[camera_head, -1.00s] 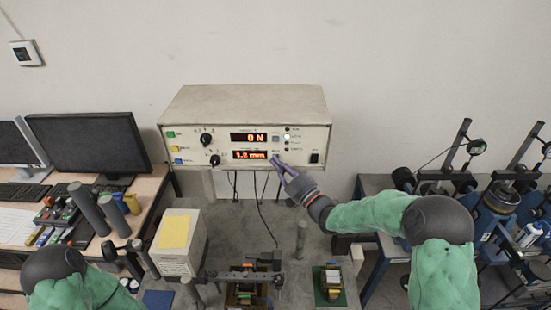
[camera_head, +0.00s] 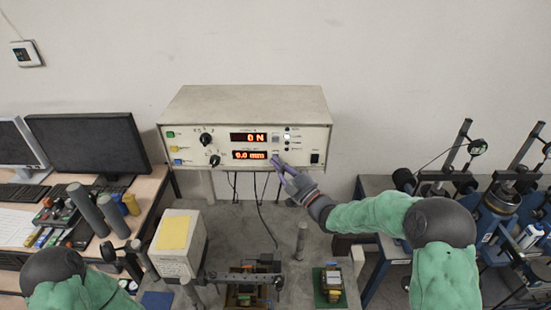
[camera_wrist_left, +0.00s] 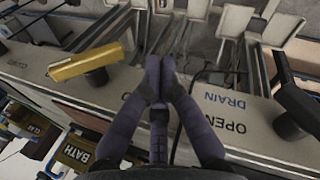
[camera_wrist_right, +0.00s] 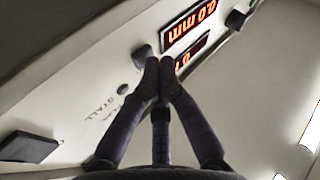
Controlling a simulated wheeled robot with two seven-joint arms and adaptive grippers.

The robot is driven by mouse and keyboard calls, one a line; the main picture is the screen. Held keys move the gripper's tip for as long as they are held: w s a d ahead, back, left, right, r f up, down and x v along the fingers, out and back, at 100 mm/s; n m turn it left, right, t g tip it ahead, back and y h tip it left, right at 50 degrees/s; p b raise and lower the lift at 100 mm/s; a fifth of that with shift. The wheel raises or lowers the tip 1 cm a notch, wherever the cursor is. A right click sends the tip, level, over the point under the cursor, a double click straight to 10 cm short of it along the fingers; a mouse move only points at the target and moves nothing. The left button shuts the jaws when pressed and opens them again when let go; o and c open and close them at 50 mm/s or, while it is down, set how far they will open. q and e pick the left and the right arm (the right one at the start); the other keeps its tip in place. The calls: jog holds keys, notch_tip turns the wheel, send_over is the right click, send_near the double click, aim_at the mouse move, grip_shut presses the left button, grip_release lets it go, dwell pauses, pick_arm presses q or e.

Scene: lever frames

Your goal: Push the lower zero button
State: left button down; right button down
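The grey control box (camera_head: 245,105) stands against the wall in the head view, with an upper display (camera_head: 249,137) reading 0 N and a lower display (camera_head: 252,155) reading 0.0 mm. A grey button (camera_head: 276,137) sits beside the upper display. The lower zero button's place, right of the lower display, is largely covered by my right fingertips. My right gripper (camera_head: 275,160) is shut and empty, its tips at the panel; contact cannot be told. In the right wrist view its fingers (camera_wrist_right: 160,65) meet beside a dark button (camera_wrist_right: 143,55). My left gripper (camera_wrist_left: 160,65) is shut and empty.
Two knobs (camera_head: 206,139) are left of the displays, and a black switch (camera_head: 314,158) is at the panel's right. The left wrist view shows a yellow handle (camera_wrist_left: 85,64) and a labelled panel (camera_wrist_left: 215,105) below my left gripper. Monitors (camera_head: 88,143) stand at left.

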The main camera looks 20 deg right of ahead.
jog(key=shift+s+a+b, duration=0.2)
jog(key=shift+s+b, duration=0.15)
jog(key=shift+s, duration=0.3)
jog(key=shift+s+a+b, duration=0.2)
jog(key=shift+s+b, duration=0.05)
jog(key=shift+s, duration=0.55)
jog(key=shift+s+a+b, duration=0.25)
jog(key=shift+s+b, duration=0.05)
jog(key=shift+s, duration=0.5)
jog(key=shift+s+a+b, duration=0.2)
jog(key=shift+s+b, duration=0.05)
jog(key=shift+s, duration=0.55)
